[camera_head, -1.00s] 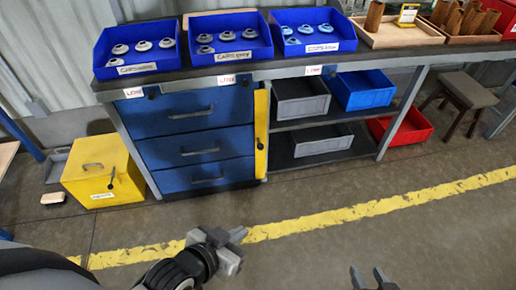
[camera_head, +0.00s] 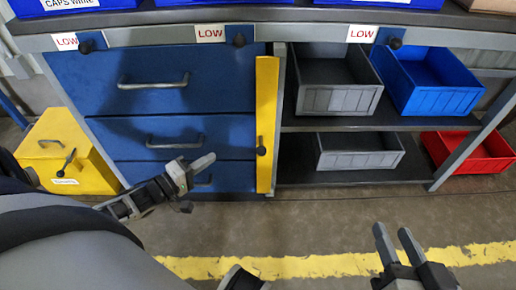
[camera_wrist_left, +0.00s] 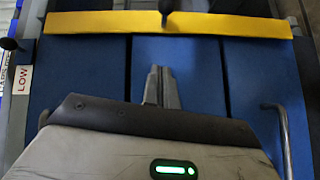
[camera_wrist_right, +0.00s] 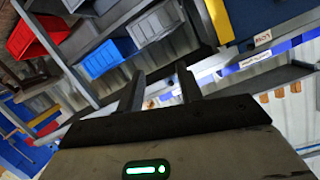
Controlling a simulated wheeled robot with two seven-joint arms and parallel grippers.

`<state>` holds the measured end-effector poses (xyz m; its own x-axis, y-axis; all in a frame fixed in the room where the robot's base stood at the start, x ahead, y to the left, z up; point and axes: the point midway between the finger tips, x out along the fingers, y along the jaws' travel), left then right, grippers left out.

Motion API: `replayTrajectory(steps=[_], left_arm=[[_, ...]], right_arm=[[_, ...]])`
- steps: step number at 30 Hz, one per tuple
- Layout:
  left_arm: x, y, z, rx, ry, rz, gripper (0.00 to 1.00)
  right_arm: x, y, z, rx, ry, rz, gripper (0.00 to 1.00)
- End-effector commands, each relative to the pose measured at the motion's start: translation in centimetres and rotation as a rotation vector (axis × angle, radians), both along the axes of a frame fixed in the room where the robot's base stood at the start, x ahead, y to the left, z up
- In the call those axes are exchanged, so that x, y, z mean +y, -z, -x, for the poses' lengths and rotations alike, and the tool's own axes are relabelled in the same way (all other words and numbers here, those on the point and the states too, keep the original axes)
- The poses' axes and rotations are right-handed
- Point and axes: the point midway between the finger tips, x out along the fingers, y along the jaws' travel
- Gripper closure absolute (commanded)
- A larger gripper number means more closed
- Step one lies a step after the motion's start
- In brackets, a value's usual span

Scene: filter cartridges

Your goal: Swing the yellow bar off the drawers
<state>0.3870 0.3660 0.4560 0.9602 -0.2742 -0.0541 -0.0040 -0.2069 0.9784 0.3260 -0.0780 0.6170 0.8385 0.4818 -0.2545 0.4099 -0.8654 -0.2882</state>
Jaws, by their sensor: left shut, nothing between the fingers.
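The yellow bar (camera_head: 266,115) stands upright along the right edge of the blue drawers (camera_head: 178,131), with a black knob (camera_head: 261,151) on its lower half. In the left wrist view the bar (camera_wrist_left: 100,22) runs across the top, and its knob (camera_wrist_left: 165,8) is at the middle. My left gripper (camera_head: 208,160) is in front of the lower drawers, left of the bar and apart from it. Its fingers are shut with nothing between them. My right gripper (camera_head: 393,236) is low at the right, fingers apart and empty. The right wrist view shows the bar (camera_wrist_right: 219,20) at the top.
Grey bins (camera_head: 336,98) and a blue bin (camera_head: 425,84) sit on shelves right of the bar. A red bin (camera_head: 476,158) is at the far right. A yellow box (camera_head: 66,150) stands on the floor at the left. The floor in front is free.

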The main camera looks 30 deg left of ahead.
Motion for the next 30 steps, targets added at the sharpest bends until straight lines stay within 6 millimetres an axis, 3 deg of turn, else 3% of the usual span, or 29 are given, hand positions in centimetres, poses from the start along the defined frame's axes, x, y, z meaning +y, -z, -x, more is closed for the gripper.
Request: replayTrajectory(steps=[14, 20, 27, 30], left_arm=[[0.0, 0.0, -0.7, -0.004, 0.001, 0.017, 1.00], [-0.9, 0.4, -3.8, -0.007, 0.002, 0.017, 1.00], [-2.4, 0.7, -8.9, -0.007, 0.001, 0.016, 1.00], [-3.5, 0.9, -9.7, -0.001, 0.001, 0.020, 1.00]], right_arm=[[0.1, 0.1, 0.0, -0.002, -0.002, -0.011, 0.64], [0.4, 0.2, -0.1, -0.009, -0.005, -0.063, 0.64], [0.8, 0.4, 0.0, -0.010, -0.014, -0.155, 0.64], [1.0, -0.4, 0.0, -0.022, -0.019, -0.195, 0.64]])
